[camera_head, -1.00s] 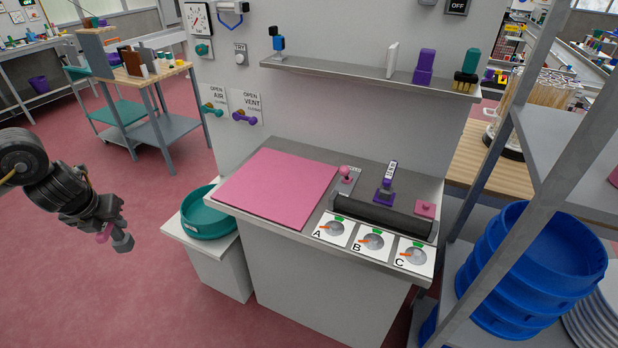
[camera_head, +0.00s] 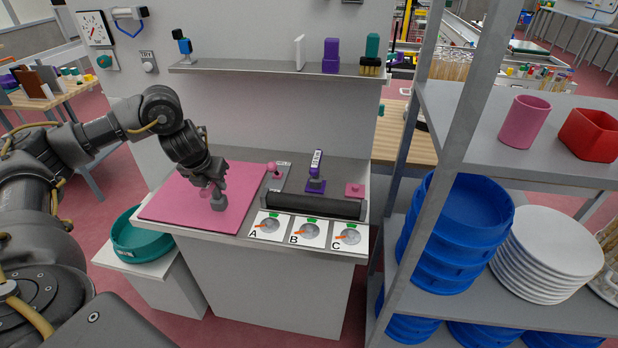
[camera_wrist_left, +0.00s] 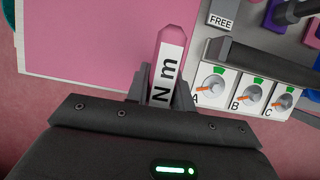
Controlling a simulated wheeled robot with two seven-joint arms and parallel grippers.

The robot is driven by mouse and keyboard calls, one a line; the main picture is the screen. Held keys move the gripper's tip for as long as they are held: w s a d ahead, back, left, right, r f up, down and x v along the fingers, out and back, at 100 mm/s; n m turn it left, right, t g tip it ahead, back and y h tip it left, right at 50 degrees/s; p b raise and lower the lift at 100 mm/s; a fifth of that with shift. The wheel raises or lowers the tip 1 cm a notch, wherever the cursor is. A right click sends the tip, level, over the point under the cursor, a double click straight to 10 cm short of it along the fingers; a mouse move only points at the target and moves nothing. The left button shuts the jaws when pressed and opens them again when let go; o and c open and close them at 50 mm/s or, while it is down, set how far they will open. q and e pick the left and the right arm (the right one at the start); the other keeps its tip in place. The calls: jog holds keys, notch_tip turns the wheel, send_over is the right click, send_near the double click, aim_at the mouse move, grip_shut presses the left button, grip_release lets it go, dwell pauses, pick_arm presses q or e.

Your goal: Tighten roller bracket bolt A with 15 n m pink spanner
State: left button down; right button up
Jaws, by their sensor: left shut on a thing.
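My left gripper (camera_head: 213,190) is over the pink mat and shut on the pink spanner (camera_wrist_left: 178,40). In the left wrist view, the spanner sticks up between the fingers (camera_wrist_left: 162,92), its white label reading "N m"; any number is hidden. Bolt A (camera_head: 270,226) is the leftmost of three grey round bolts on white lettered cards. It has an orange pointer toward lower left and a green mark at the top. It also shows in the left wrist view (camera_wrist_left: 213,84), just right of the fingers, apart from the spanner. My right gripper is out of view.
The dark roller (camera_head: 315,206) lies behind bolts B (camera_head: 311,231) and C (camera_head: 347,236). A pink mat (camera_head: 165,205) covers the counter's left. A grey shelf rack (camera_head: 425,190) stands close on the right.

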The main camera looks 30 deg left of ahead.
pick_arm(q)
jog(key=shift+w+d, duration=0.2)
jog(key=shift+w, duration=0.05)
jog(key=shift+w+d+r, duration=0.1)
jog(key=shift+d+r, duration=0.1)
jog(key=shift+d, duration=0.05)
jog(key=w+d+r+m+h+p, duration=0.1)
jog(key=d+m+h+p, duration=0.1)
jog(key=d+m, duration=0.4)
jog(key=w+d+r+m+h+p, duration=0.2)
jog(key=d+m+p, duration=0.3)
jog(key=d+m, duration=0.1)
jog(key=shift+w+d+r+g+h, duration=0.3)
jog(key=shift+d+g, duration=0.1)
jog(key=shift+d, duration=0.3)
jog(key=shift+f, duration=0.1)
notch_tip(320, 180, down, 6)
jog(key=b, duration=0.5)
